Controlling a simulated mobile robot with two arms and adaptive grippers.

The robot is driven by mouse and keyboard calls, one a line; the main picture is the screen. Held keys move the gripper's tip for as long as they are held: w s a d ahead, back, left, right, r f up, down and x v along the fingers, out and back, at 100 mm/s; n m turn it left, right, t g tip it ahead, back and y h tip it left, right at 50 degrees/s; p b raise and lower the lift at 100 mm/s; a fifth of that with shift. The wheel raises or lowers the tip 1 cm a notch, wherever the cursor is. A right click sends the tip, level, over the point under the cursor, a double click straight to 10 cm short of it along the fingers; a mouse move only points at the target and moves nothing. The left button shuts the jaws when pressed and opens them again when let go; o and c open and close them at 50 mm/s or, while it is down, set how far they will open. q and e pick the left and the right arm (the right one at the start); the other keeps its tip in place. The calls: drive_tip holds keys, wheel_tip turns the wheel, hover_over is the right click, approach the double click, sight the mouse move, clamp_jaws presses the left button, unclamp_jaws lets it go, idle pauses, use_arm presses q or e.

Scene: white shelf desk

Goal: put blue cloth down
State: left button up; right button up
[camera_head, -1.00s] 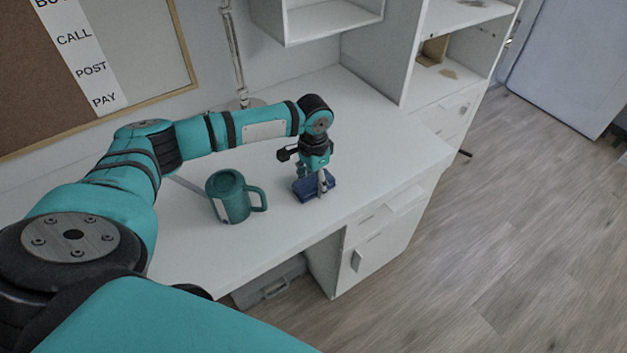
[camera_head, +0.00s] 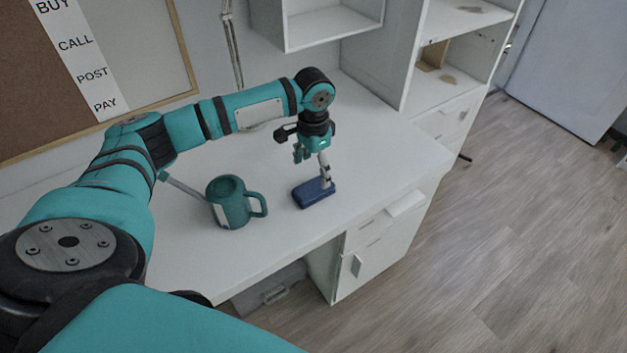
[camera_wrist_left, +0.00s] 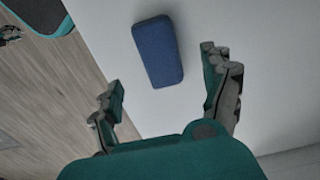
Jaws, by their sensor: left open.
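The blue cloth (camera_head: 313,192) is a folded, block-shaped piece lying flat on the white desk (camera_head: 270,235), near its front edge. It also shows whole in the left wrist view (camera_wrist_left: 158,51), beyond the fingertips. My left gripper (camera_head: 312,168) is open just above the cloth, with one finger overlapping the cloth's right end in the head view. In the left wrist view the fingers of my left gripper (camera_wrist_left: 165,98) are spread wide with nothing between them. My right gripper is out of view.
A teal mug (camera_head: 231,203) stands on the desk left of the cloth. A lamp pole (camera_head: 232,45) rises at the back, and white shelves (camera_head: 455,50) stand at the right. The desk's front edge is close to the cloth. The desktop right of the cloth is clear.

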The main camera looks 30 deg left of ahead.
sight(314, 186)
use_arm(q)
drive_tip(key=shift+r, duration=2.4)
